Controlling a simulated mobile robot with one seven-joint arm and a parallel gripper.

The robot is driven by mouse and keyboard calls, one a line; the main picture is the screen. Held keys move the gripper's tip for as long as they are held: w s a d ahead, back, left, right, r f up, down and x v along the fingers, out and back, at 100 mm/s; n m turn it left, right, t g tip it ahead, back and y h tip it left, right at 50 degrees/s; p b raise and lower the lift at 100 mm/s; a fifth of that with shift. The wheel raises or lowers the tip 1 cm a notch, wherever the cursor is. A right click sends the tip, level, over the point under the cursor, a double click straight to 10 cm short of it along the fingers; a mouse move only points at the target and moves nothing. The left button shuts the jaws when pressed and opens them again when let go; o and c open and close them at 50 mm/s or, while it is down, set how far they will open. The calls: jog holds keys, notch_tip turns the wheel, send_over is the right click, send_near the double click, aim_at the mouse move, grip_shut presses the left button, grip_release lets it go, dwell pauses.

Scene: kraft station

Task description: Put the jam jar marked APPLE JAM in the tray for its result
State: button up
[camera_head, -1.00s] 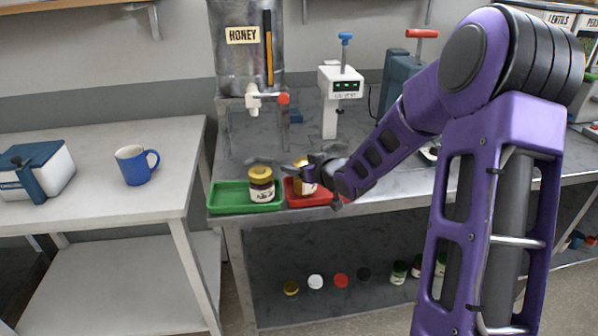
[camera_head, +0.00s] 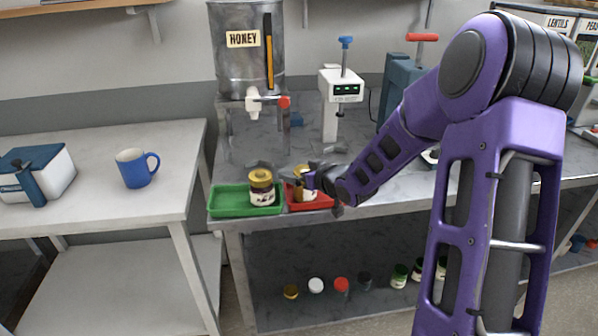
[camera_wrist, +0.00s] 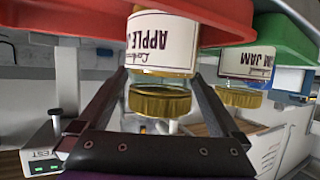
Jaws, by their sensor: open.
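A jar marked APPLE JAM (camera_wrist: 160,42), gold-lidded with a white label, stands in the red tray (camera_wrist: 222,12). The jar also shows in the head view (camera_head: 308,194), partly covered by my gripper (camera_head: 309,186). The wrist view is upside down. There my gripper (camera_wrist: 160,82) is open, with one finger on each side of the jar's gold lid. I cannot tell whether the fingers touch it. A second gold-lidded jar (camera_head: 262,188) stands in the green tray (camera_head: 228,200); its label, partly hidden, ends in JAM (camera_wrist: 248,62) in the wrist view.
A metal HONEY tank (camera_head: 225,60) with a tap stands behind the trays. A white tester (camera_head: 340,88) and a blue-grey press (camera_head: 397,85) stand farther right. A blue mug (camera_head: 135,170) is on the left table. Several jars and lids (camera_head: 400,275) are on the lower shelf.

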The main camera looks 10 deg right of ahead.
jog(key=p+v, duration=0.2)
jog(key=v, duration=0.9)
jog(key=shift+s, duration=0.3)
jog(key=shift+w+d+r, duration=0.1)
jog(key=shift+w, duration=0.05)
